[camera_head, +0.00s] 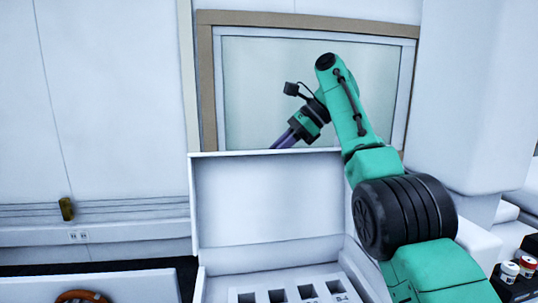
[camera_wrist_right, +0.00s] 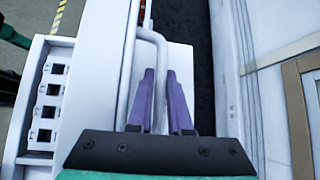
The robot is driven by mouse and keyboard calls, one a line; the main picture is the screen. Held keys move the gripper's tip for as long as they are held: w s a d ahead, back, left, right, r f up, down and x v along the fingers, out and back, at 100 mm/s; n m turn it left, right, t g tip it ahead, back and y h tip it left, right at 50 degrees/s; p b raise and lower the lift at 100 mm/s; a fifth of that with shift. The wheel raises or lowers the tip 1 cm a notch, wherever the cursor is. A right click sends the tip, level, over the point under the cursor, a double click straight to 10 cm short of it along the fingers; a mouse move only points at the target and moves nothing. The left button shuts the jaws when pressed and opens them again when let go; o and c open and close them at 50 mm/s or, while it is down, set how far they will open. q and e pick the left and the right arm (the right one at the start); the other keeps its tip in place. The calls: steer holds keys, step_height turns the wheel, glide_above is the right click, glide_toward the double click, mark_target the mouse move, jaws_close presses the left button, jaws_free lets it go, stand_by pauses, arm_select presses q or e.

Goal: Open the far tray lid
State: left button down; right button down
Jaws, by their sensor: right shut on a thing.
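The white tray lid (camera_head: 268,200) stands raised, nearly upright, at the back of the white tray (camera_head: 202,288). The tray holds a rack with dark square slots, which also shows at the left of the right wrist view (camera_wrist_right: 45,112). My right gripper (camera_head: 284,141) reaches over the lid's top edge, which partly hides its purple fingers. In the right wrist view the fingers (camera_wrist_right: 167,100) are shut on the pale bar handle (camera_wrist_right: 143,75) on the lid's outer side. My left gripper is not in view.
A framed window panel (camera_head: 262,85) is on the wall behind the lid. Another white tray with an orange ring-like object (camera_head: 80,297) is at lower left.

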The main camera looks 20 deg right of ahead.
steer(key=shift+s, duration=0.1)
stand_by(0.3)
steer(key=c, duration=1.1)
jaws_free()
steer(key=shift+a, duration=0.1)
steer(key=shift+r, duration=0.1)
